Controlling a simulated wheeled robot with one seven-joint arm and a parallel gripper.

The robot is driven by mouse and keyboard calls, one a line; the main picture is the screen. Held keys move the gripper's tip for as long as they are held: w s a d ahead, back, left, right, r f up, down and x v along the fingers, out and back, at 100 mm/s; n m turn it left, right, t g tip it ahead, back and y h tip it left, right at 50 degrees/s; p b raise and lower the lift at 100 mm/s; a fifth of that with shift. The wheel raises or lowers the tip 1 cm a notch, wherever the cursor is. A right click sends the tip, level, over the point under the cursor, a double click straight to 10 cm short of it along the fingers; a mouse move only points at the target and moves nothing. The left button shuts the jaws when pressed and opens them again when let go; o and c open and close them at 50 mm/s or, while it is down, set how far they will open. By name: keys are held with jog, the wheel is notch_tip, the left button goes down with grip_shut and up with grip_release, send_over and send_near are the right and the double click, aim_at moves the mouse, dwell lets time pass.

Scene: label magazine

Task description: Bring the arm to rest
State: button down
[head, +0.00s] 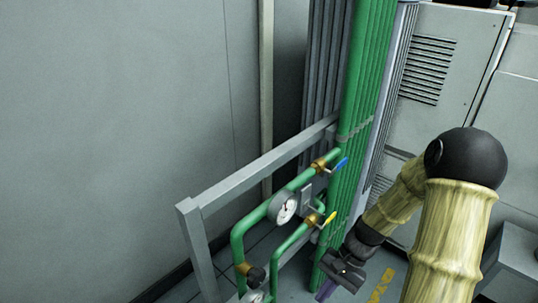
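My arm (450,230) is at the right in the head view, with pale yellow ribbed links and a large black joint at its top. It is bent, and its far link reaches down and to the left behind the near one. My gripper (332,283) is at the end of it, low in the view, dark with a purple part at its tip. It points down toward the floor, just right of the green pipes. The fingertips are small and partly cut off by the picture's bottom edge, so I cannot tell whether they are apart or hold anything.
Green pipes (290,186) with a round gauge (284,208), a blue-handled valve (340,164) and a yellow-handled valve (329,218) stand left of my gripper. A grey frame (250,174) runs beside them. A grey vented cabinet (460,30) stands behind my arm.

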notch_tip(320, 180, up, 27)
jog(key=s+d+n+t+h+p, duration=0.1)
jog(key=n+t+h+p, duration=0.4)
jog(key=p, duration=1)
jog(key=shift+s+d+f+n+t+h, duration=0.2)
jog(key=shift+n+t+h, duration=0.2)
jog(key=shift+n+t, duration=0.35)
jog(key=shift+s+a, duration=0.1)
jog(key=shift+w, duration=0.2)
